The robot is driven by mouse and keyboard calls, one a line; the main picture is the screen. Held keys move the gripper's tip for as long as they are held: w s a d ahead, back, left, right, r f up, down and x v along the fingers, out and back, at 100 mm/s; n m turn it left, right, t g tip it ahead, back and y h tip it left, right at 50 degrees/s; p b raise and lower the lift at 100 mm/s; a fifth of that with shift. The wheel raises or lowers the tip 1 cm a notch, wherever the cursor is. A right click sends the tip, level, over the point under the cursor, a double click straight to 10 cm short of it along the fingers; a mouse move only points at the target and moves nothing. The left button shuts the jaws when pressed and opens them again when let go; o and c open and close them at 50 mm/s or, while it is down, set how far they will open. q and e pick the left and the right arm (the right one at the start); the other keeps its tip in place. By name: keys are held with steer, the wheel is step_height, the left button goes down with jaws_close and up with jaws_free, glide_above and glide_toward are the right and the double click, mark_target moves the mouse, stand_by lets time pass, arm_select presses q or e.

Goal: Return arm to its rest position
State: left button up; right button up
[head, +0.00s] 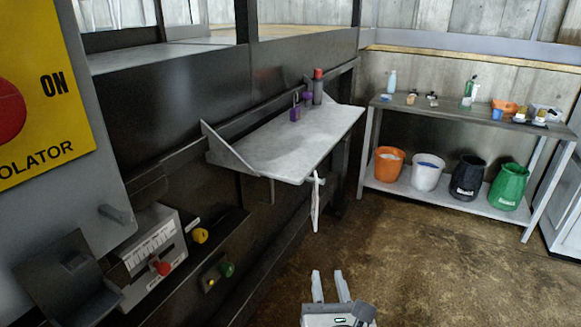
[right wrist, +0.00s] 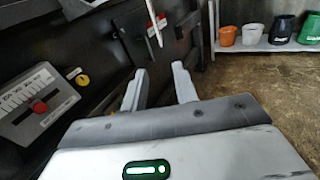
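My right gripper (head: 330,285) is low at the bottom middle of the head view, over the brown floor. Its two fingers are apart with nothing between them. In the right wrist view the right gripper (right wrist: 158,88) points toward the dark compactor side and the floor, and it is open and empty. It touches nothing that I can see. My left gripper does not show in either view.
A grey fold-out shelf (head: 285,145) with purple padlocks juts from the dark compactor wall. A control panel with a red knob (head: 161,268) is at lower left. A workbench (head: 455,116) with several buckets stands at back right. Open floor (head: 420,260) lies between.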

steer(key=s+d+f+m+g+y, duration=0.1)
steer(key=s+f+m, duration=0.7)
steer(key=m, duration=0.8)
steer(key=s+d+f+m+g+y, duration=0.2)
steer(key=s+d+f+m+g, duration=0.2)
steer(key=m, duration=1.2)
steer(key=s+f+g, duration=0.2)
steer(key=s+f, duration=0.2)
steer(key=s, duration=0.1)
steer(key=shift+d+m, duration=0.15)
steer(key=shift+m, duration=0.15)
steer(key=shift+o, duration=0.8)
